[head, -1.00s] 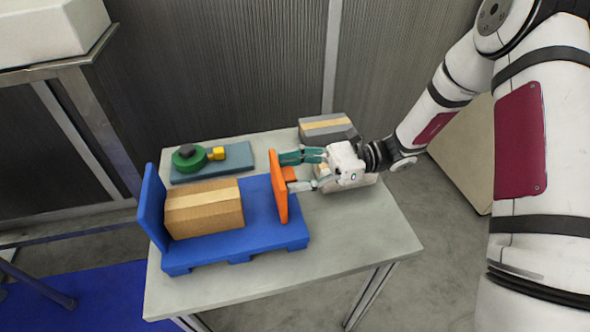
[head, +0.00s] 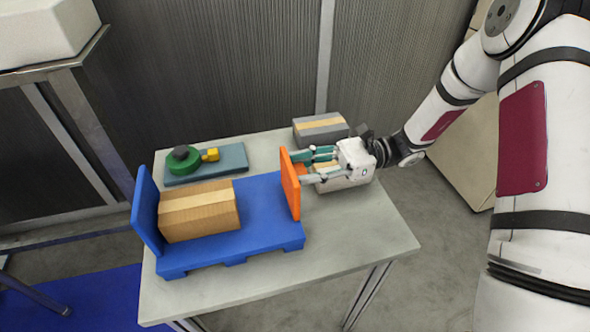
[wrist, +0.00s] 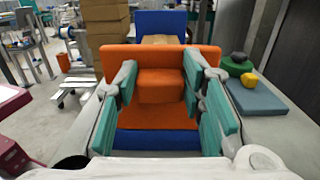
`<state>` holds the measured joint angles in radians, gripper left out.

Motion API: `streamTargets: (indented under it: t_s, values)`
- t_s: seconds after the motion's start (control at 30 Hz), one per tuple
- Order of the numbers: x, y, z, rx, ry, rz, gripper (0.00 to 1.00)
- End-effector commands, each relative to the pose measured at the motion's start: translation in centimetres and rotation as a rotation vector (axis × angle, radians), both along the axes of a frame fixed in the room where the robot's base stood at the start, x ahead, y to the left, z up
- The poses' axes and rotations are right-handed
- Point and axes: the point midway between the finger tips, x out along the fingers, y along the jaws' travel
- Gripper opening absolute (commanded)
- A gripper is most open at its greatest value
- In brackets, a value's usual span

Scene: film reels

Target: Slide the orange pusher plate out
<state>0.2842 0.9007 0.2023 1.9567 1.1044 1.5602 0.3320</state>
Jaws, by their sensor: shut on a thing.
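The orange pusher plate (head: 291,184) stands upright near the right end of the blue pallet-like base (head: 262,205). In the wrist view the plate (wrist: 116,60) spans the middle, with an orange block (wrist: 160,86) on its near face. My gripper (head: 306,168) is at the plate's right side. In the wrist view its teal-padded fingers (wrist: 160,90) lie on both sides of the orange block and are shut on it. A cardboard box (head: 200,210) sits on the base by the blue end wall (head: 147,212), with a gap between box and plate.
A grey box with a tan stripe (head: 321,130) stands at the table's back edge. A blue-grey slab (head: 233,163) carries a green round piece (head: 180,161) and a yellow one. The grey table's (head: 365,230) right front part is clear.

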Motion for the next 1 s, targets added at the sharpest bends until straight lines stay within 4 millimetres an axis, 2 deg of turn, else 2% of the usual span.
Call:
streamTargets:
  t_s: [0.17,0.2,0.3,0.67,0.77,1.0]
  values:
    - [0.2,-0.4,0.0,-0.004,0.0,-0.007,0.0]
    - [0.2,-0.4,0.0,-0.004,0.0,-0.008,0.38]
    - [0.2,-0.4,0.0,-0.004,0.0,-0.008,0.57]
    - [0.2,-0.6,0.0,-0.003,-0.001,-0.006,0.57]
    - [0.5,-1.5,0.0,-0.002,0.0,-0.008,0.57]
    - [1.8,-6.1,-0.1,-0.003,-0.002,-0.01,0.57]
